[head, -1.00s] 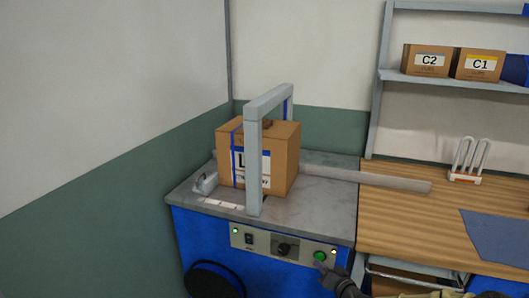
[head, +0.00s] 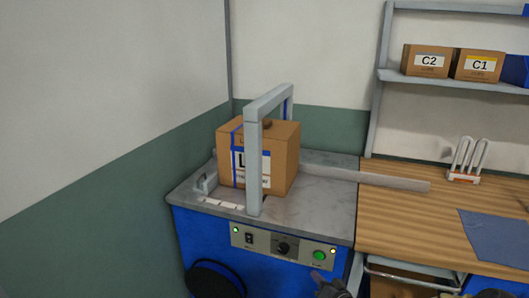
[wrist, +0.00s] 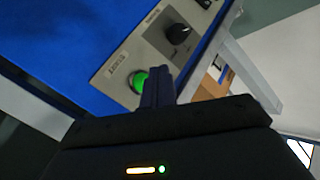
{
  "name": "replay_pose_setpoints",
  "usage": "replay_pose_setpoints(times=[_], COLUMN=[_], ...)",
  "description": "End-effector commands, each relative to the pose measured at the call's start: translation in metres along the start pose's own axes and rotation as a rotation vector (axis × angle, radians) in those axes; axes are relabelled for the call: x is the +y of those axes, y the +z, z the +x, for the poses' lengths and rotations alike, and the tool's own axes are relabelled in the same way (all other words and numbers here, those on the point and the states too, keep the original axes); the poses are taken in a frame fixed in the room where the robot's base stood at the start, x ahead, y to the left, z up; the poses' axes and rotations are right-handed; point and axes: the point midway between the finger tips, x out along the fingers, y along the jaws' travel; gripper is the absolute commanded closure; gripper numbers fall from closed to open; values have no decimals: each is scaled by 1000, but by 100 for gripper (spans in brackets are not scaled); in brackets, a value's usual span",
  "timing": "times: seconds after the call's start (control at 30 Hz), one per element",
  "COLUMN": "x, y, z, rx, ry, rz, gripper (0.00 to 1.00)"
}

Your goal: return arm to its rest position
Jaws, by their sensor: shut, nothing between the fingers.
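My gripper (head: 318,277) shows at the bottom of the head view, just below the control panel of the blue strapping machine (head: 205,240). Its fingers are shut and empty. In the wrist view the shut fingers (wrist: 158,80) point toward the panel, beside the green button (wrist: 138,81). The green button also shows uncovered in the head view (head: 320,255), with a small gap between it and the fingertips. The rest of my arm is mostly out of the head view.
A cardboard box (head: 285,160) with blue straps stands on the machine top under the grey arch (head: 254,165). A wooden table (head: 410,210) with a blue mat (head: 497,235) is at the right. Boxes C2 (head: 427,60) and C1 (head: 480,64) sit on a shelf.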

Motion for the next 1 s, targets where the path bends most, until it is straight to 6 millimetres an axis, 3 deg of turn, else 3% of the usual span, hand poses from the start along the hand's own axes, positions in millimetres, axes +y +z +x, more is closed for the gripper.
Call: replay_pose_setpoints(times=[0.33,0.57,0.8,1.0], x=[-2,-19,-33,-42], y=[2,28,53,51], z=[0,-5,-32,-66], rx=[-18,-229,-537,-732], ry=[-1,20,112,229], rz=[-8,-89,-218,-306], gripper=[100,100,100,100])
